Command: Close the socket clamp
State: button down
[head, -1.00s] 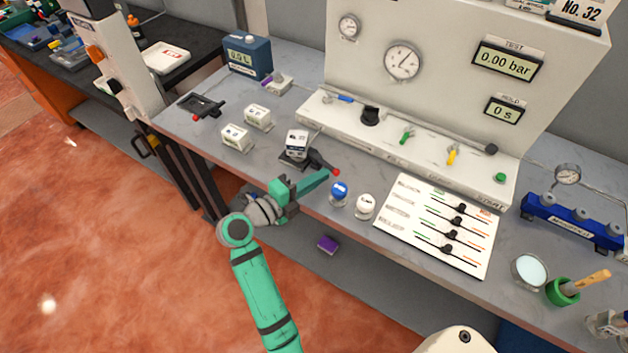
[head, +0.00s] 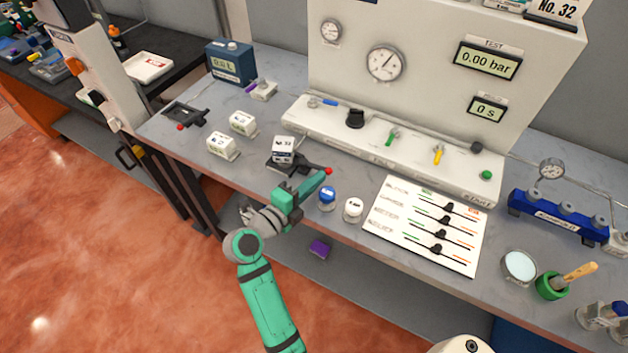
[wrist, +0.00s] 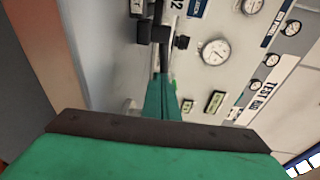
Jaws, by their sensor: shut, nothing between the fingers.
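A black clamp (head: 279,165) with a dark lever ending in a red knob (head: 328,171) sits near the bench's front edge. A white block marked 32 (head: 284,146) stands in it. The lever sticks out to the right, low over the bench. My green gripper (head: 322,177) is shut and empty, its tips at or just in front of the red knob; I cannot tell whether they touch. The gripper partly covers the lever's front side. In the wrist view the shut fingers (wrist: 163,98) point toward dark clamp-like parts (wrist: 155,35).
A blue-capped jar (head: 327,196) and a white-capped jar (head: 353,208) stand close to the right of my gripper. A second black clamp (head: 185,115) with a red knob and two white blocks (head: 232,134) are to the left. The white test panel (head: 390,150) rises behind.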

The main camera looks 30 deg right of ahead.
jog(key=shift+a+f, duration=0.1)
jog(key=shift+a, duration=0.1)
jog(key=s+a, duration=0.6)
jog(key=a, duration=0.5)
jog(key=shift+s+a+r, duration=0.3)
jog(key=shift+a, duration=0.1)
